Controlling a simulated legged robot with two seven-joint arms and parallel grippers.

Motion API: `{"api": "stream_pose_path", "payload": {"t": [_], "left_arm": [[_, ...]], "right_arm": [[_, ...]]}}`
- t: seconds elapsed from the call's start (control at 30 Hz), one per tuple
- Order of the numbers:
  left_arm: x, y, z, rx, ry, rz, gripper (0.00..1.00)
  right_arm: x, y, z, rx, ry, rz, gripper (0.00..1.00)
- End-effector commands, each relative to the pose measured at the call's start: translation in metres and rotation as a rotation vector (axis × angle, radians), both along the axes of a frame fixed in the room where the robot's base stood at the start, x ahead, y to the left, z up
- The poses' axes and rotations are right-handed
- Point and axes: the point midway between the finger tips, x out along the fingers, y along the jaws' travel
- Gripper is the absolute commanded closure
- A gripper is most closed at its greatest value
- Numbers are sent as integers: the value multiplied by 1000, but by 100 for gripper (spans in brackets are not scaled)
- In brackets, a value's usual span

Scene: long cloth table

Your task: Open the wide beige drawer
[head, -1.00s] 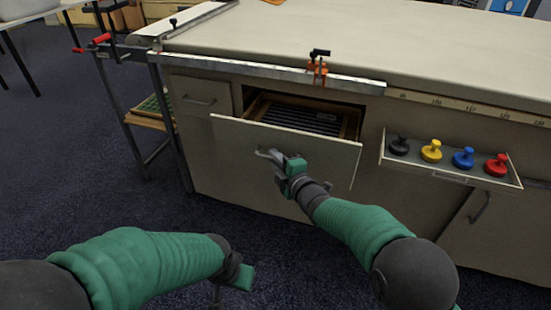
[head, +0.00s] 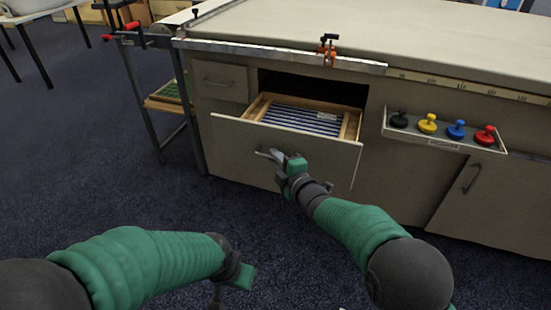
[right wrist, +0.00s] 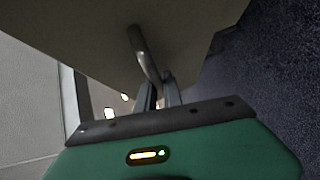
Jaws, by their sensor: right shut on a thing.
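The wide beige drawer (head: 240,142) stands pulled out of the cabinet in the head view. Its wooden inside holds blue-and-white striped contents (head: 300,121). My right gripper (head: 278,160) is at the drawer front, shut on its handle. In the right wrist view the grey bar handle (right wrist: 143,52) runs down between the fingers (right wrist: 159,90), against the beige front. My left gripper (head: 232,287) hangs low at the bottom of the head view, away from the cabinet. Its fingers are mostly hidden, so its opening cannot be told.
A small shut drawer (head: 220,80) sits left of the wide one. To the right, a shallow tray (head: 445,143) holds black, yellow, blue and red knobbed pieces. A cabinet door (head: 487,205) is below it. Dark carpet (head: 90,170) lies open in front.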

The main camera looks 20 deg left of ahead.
Motion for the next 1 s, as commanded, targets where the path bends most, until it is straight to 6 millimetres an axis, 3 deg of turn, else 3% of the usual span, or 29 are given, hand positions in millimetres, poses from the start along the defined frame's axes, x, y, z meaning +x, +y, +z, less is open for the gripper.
{"api": "stream_pose_path", "payload": {"t": [0.2, 0.23, 0.4, 0.77, 1.0], "left_arm": [[0, 0, -1, 0, 0, 0, 64], [0, 0, -1, 0, 0, 0, 64], [0, 0, 0, 0, 0, 0, 64], [0, 0, 3, 0, 0, 0, 64], [0, 0, 25, 0, 0, 0, 64]], "right_arm": [[0, -2, -6, -8, 9, -3, 100], [0, -2, -6, -8, 9, -3, 88], [0, -2, -4, -5, 7, -3, 68], [-4, -4, 2, -2, 1, -1, 68], [-43, -41, 13, -4, 4, -2, 68]]}}
